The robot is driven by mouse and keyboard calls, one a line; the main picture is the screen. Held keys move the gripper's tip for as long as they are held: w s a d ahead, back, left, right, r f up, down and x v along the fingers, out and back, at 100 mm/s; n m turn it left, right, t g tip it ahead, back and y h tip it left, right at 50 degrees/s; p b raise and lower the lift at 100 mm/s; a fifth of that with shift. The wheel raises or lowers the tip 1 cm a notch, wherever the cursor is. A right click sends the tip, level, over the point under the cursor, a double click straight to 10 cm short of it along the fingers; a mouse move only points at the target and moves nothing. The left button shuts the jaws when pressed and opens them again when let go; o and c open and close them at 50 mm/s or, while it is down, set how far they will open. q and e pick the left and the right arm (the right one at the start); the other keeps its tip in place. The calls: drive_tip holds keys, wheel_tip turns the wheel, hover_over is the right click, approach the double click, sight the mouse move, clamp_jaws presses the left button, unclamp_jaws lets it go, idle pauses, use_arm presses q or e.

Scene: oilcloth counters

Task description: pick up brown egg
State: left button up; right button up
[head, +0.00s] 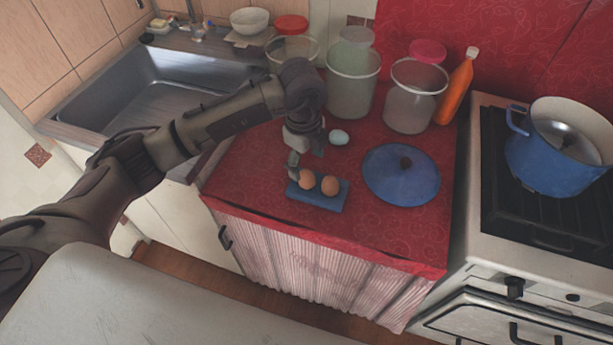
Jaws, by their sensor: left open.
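Two brown eggs, a left one (307,179) and a right one (330,185), sit on a small blue tray (318,197) on the red oilcloth counter. My left gripper (295,172) points down just beside and above the left egg, partly in front of it. It is open; whether a finger touches the egg I cannot tell. A pale bluish egg (339,137) lies apart on the counter behind the tray. My right gripper is not in view.
A blue lid (401,174) lies right of the tray. Large jars (352,85) and an orange bottle (456,86) stand behind. A sink (165,85) is at left, a stove with a blue pot (552,160) at right. The counter's front edge is close to the tray.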

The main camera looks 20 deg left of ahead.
sight(307, 172)
use_arm(q)
drive_tip(key=shift+w+f+p, duration=0.2)
drive_tip(key=shift+f+p, duration=0.45)
drive_tip(key=shift+f, duration=2.6)
drive_tip(key=c, duration=0.8)
